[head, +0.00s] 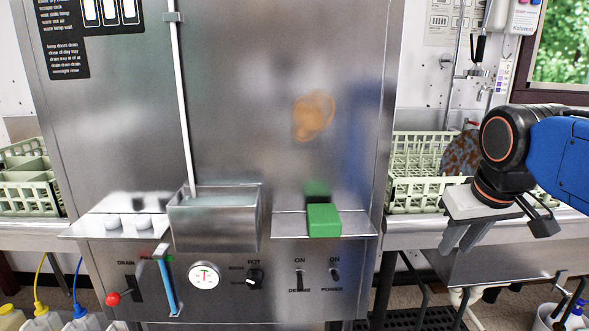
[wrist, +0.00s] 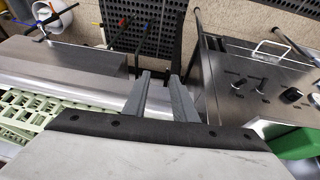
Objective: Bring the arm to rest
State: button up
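My gripper (head: 460,241) is at the right in the head view, pointing down in front of the right-hand counter, to the right of the steel dish machine (head: 275,110). In the wrist view, my gripper (wrist: 159,77) shows two grey fingers with a gap between them. It is open, and nothing is between the fingers. My blue and black arm reaches in from the right edge of the head view.
A green block (head: 323,221) sits on the machine's right ledge. A steel box (head: 215,222) is at its middle. A pale green rack (head: 415,160) holding a brown-spotted plate (head: 460,154) stands behind my gripper. Switches and a gauge (head: 204,275) line the panel.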

jog(key=s+a+f, duration=0.1)
jog(key=s+f, duration=0.3)
jog(key=f, duration=0.4)
jog(key=s+a+f, duration=0.1)
jog(key=s+f, duration=0.4)
jog(key=f, duration=0.2)
jog(key=shift+f+y, duration=0.4)
